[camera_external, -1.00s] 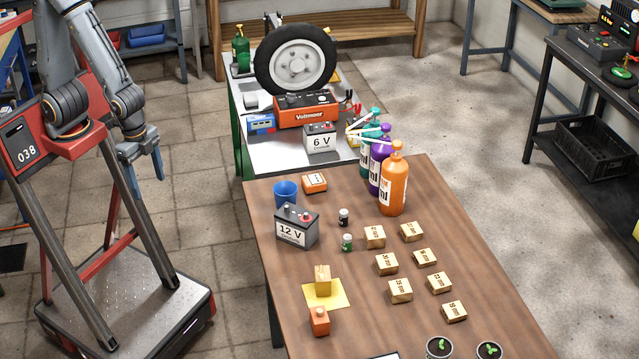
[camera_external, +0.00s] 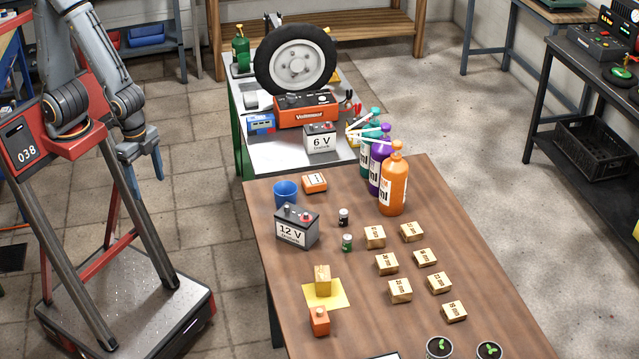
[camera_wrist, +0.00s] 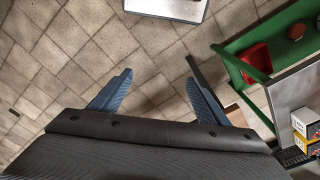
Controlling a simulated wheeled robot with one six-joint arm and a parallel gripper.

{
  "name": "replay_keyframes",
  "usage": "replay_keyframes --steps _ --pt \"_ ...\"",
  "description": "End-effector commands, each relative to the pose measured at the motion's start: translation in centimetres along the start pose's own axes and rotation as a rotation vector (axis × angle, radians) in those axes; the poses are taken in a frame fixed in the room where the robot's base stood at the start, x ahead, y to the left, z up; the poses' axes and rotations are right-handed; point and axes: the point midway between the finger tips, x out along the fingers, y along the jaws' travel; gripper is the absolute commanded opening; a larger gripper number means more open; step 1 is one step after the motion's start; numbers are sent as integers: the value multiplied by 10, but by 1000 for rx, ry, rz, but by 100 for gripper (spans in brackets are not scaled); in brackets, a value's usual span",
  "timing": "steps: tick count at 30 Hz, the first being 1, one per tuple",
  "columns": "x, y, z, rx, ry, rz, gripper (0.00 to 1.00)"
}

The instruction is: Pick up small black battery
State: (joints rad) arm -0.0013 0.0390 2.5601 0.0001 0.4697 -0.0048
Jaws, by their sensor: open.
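A small black cylinder (camera_external: 343,217), which looks like the small black battery, stands upright on the brown wooden table, just right of the larger 12 V battery (camera_external: 297,228). A similar small green cylinder (camera_external: 347,242) stands just in front of it. A 6 V battery (camera_external: 320,138), grey with a dark top, stands on the metal bench behind. My gripper (camera_external: 146,175) is open and empty, pointing down above the floor, well left of the table. In the wrist view its two blue fingers are apart (camera_wrist: 159,78) with only floor tiles between them; neither small cylinder shows there.
Around the cylinders on the table (camera_external: 400,330) are a blue cup (camera_external: 286,192), an orange box (camera_external: 314,183), tall bottles (camera_external: 393,180) and several wooden blocks (camera_external: 386,264). A yellow sheet (camera_external: 340,296) lies nearer. Open floor separates my arm from the table.

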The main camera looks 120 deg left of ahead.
Motion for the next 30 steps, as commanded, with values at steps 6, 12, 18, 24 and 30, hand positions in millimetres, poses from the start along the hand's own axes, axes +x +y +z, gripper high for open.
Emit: replay_keyframes --steps 6,12,18,24,30 --pt "0 0 0 0 0 0 69" --pt "0 0 0 0 0 0 64" --pt "0 0 0 0 0 0 42" --pt "0 0 0 0 0 0 42" --pt "-12 0 -2 0 5 0 42"
